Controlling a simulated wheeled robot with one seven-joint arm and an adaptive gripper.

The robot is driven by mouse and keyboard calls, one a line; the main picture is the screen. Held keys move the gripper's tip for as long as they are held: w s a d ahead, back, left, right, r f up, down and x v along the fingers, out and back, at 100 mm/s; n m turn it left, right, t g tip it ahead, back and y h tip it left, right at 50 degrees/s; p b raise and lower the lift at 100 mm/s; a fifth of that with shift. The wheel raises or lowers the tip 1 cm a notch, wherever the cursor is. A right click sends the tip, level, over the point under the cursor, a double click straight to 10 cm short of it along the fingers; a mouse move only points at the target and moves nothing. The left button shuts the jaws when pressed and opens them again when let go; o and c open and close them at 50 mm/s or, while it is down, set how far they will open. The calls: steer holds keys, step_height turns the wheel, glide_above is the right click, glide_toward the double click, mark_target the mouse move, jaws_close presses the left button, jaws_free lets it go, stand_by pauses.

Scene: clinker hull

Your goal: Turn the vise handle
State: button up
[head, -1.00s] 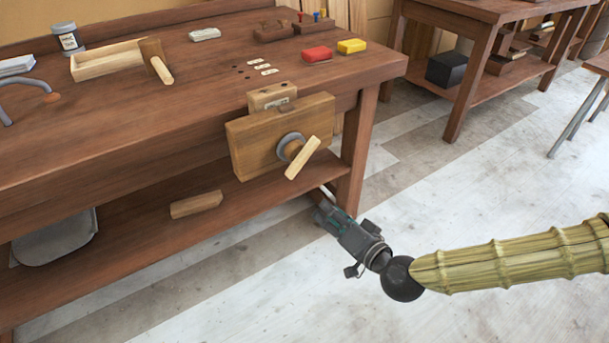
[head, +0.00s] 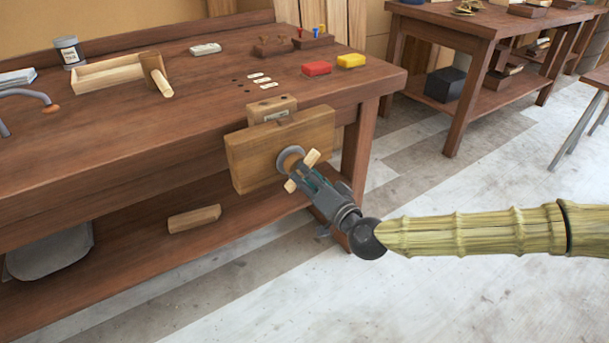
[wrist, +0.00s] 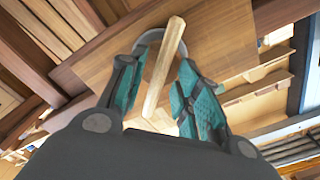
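The wooden vise (head: 262,158) is mounted on the front of the workbench near its right corner. Its round grey hub (head: 290,157) carries a light wooden handle (head: 312,158), which slants up to the right. My gripper (head: 298,176) is in front of the handle and covers its middle in the head view. In the wrist view the handle (wrist: 165,65) runs between the two teal-padded fingers (wrist: 160,95). The fingers stand apart, with gaps visible on both sides of the handle. Whether a fingertip touches it I cannot tell.
The workbench top (head: 180,115) holds an open wooden box (head: 105,76), a mallet (head: 157,75), a red block (head: 317,68) and a yellow block (head: 351,61). A wood block (head: 194,218) lies on the lower shelf. The floor (head: 450,290) to the right is clear.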

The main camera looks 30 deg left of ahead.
steer(key=shift+w+a, duration=0.25)
steer(key=shift+a, duration=0.35)
steer(key=shift+c, duration=0.5)
jaws_close()
steer(key=shift+m+b, duration=1.1)
steer(key=shift+m, duration=3.2)
